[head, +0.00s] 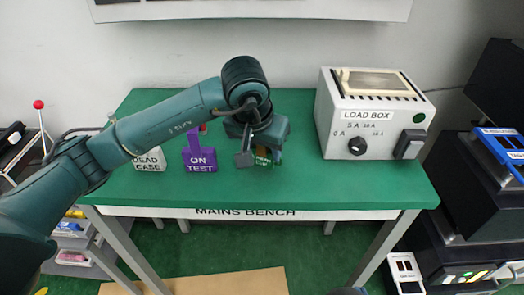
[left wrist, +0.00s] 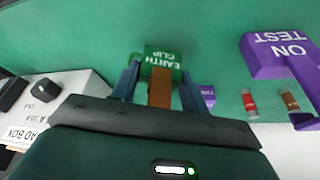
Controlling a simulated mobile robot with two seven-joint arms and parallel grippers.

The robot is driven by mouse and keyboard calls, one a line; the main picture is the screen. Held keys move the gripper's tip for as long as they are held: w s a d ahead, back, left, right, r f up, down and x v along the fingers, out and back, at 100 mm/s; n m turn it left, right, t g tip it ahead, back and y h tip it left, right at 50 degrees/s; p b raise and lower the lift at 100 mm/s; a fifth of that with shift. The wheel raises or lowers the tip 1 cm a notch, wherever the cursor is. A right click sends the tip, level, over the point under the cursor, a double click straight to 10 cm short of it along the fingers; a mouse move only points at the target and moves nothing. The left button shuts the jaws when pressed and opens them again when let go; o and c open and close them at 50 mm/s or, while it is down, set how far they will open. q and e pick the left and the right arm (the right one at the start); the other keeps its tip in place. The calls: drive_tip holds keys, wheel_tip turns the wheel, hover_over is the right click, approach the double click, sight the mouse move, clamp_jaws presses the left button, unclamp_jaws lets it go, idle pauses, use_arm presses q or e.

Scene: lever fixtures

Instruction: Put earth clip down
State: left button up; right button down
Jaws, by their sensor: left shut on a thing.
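The earth clip (left wrist: 163,60) is a green block with white lettering and a copper-brown strip. My left gripper (left wrist: 160,82) is shut on it, with one finger on each side. In the head view the left gripper (head: 260,152) points down over the green bench top (head: 300,190), to the right of the purple ON TEST block. The clip (head: 263,158) shows only partly there, behind the gripper. I cannot tell whether the clip touches the bench.
The purple ON TEST block (head: 200,160) and white DEAD CASE block (head: 149,160) stand to the left. The LOAD BOX (head: 372,115) stands at the right. Small red (left wrist: 250,104) and brown (left wrist: 290,101) cylinders lie near the purple block. The bench front looks clear.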

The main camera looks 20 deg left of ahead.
use_arm(q)
drive_tip(key=shift+f, duration=0.7)
drive_tip(key=shift+f+b, duration=0.25)
drive_tip(key=shift+b, duration=0.05)
drive_tip(key=o, duration=1)
drive_tip(key=shift+r, duration=0.1)
drive_tip(key=shift+r+p, duration=0.35)
drive_tip(key=shift+r, duration=0.1)
drive_tip(key=v, duration=1.1)
drive_tip(key=shift+s+r, duration=0.15)
drive_tip(key=shift+r, duration=0.05)
